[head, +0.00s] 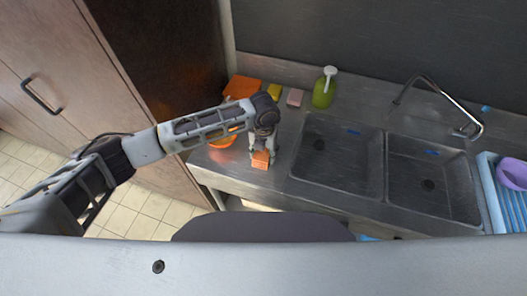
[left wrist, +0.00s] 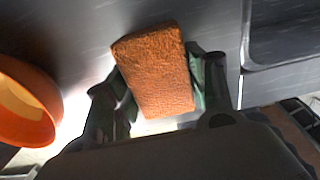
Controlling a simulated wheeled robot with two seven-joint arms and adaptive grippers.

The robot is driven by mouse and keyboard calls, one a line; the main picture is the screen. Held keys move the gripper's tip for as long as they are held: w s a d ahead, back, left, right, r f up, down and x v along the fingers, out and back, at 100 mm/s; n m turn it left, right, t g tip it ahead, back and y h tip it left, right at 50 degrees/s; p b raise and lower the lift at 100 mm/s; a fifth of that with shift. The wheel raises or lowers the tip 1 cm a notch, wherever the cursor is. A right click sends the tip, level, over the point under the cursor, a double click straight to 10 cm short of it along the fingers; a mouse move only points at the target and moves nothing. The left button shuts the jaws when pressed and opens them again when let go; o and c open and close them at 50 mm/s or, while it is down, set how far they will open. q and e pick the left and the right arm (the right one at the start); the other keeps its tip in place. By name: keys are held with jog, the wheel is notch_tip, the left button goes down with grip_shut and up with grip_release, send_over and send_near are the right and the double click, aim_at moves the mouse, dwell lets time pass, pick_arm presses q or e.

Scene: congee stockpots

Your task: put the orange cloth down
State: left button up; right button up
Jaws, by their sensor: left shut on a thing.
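The orange cloth (head: 261,160) looks like a small, thick, rough-surfaced block. My left gripper (head: 263,150) is shut on it, above or at the steel counter left of the sinks. In the left wrist view the cloth (left wrist: 156,72) sits between the two fingers (left wrist: 160,88), one on each side. I cannot tell whether its underside touches the counter. Another flat orange piece (head: 243,86) lies at the back left of the counter. My right gripper is not in view.
An orange bowl (left wrist: 25,105) is left of the gripper, partly hidden by my arm in the head view. A yellow sponge (head: 274,91), a pink block (head: 295,97) and a green bottle (head: 324,90) stand behind. The sink (head: 338,150) opens to the right; a blue rack (head: 494,190) is far right.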

aim_at(264, 153)
pick_arm(q)
jog(key=o, duration=0.9)
jog(key=shift+f, duration=0.1)
jog(key=shift+f+b, duration=0.15)
jog(key=shift+b, duration=0.5)
notch_tip(264, 153, up, 14)
jog(key=b, duration=0.2)
jog(key=shift+s, duration=0.2)
jog(key=shift+d, duration=0.1)
dwell(0.3)
